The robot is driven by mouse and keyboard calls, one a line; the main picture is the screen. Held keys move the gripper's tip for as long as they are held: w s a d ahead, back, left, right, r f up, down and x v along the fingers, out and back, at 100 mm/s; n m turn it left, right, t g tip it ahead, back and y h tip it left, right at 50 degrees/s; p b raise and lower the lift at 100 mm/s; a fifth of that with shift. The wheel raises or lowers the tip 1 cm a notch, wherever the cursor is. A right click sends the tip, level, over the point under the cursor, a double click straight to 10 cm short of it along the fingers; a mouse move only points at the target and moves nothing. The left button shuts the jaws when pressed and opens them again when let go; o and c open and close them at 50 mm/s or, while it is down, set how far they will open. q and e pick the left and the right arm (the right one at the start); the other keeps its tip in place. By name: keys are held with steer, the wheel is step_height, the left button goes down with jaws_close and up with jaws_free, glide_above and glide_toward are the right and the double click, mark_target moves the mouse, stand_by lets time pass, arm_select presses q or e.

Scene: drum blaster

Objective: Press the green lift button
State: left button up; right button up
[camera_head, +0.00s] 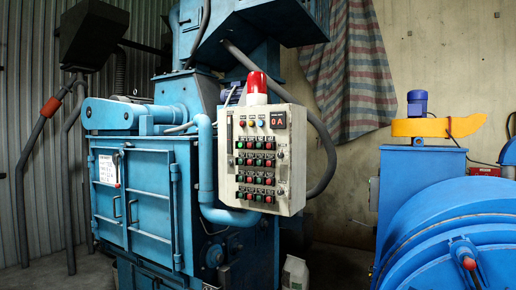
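A white control panel (261,160) is fixed on the front right of the blue drum blaster (140,205). Several rows of small green and red buttons cover its face. A brighter green button (241,145) shows at the left of the upper button row. The labels are too small to read, so I cannot tell which green button is the lift one. A red display (278,120) reading "0 A" is at the panel's upper right, and a red beacon (257,83) stands on top. Neither of my grippers is in view.
A second blue machine (450,225) with a yellow part (437,126) stands at the right. A dark hose (326,150) curves behind the panel's right side. A pale bag (295,272) stands on the floor below the panel.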

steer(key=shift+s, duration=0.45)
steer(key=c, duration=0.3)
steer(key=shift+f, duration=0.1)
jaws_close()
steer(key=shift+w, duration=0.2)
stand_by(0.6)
